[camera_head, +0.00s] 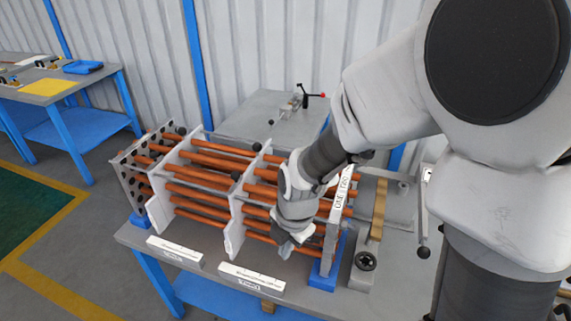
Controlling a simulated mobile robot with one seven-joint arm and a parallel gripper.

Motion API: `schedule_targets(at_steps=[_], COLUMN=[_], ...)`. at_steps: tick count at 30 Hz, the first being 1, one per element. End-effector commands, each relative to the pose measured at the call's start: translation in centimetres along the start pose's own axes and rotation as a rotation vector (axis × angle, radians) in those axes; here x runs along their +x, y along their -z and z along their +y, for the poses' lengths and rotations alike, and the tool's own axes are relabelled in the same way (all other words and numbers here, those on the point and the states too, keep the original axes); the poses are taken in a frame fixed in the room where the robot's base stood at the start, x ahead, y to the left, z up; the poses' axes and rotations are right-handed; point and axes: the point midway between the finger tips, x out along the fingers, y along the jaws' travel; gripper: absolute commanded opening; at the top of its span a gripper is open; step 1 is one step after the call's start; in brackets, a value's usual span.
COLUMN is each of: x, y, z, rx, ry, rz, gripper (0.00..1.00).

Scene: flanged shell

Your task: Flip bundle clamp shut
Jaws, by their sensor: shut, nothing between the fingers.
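A tube bundle of orange-brown tubes (200,193) runs through white baffle plates (237,215) on the grey workbench. A perforated tube plate (130,185) is at its left end. I cannot tell for certain which part is the bundle clamp. A grey lever with a black ball knob (423,252) hangs at the bench's right side. A small clamp with a red-tipped handle (303,98) sits on a grey surface behind the bundle. My gripper (284,240) is shut and empty, pointing down at the bundle's front right. My arm hides part of the bundle's right end.
Two white labelled strips (252,278) lie along the bench's front edge. Blue supports (327,270) stand under the bundle. A grey block with a dark round socket (366,262) and a brass-coloured bar (379,208) are to the right. Another blue-legged table (60,90) stands far left.

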Motion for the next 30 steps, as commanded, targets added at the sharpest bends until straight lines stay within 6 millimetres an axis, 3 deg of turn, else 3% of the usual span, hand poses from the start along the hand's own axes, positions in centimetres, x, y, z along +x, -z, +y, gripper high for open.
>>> schedule_targets(at_steps=[3, 9, 30], x=[-1.2, -1.6, -1.9], y=[-2.1, -3.6, -4.2], z=[0.1, 0.0, 0.3], rx=[0.007, 0.004, 0.012], ry=[-0.002, -0.001, 0.020], rz=[-0.004, -0.003, 0.040], gripper=[0.00, 0.00, 0.00])
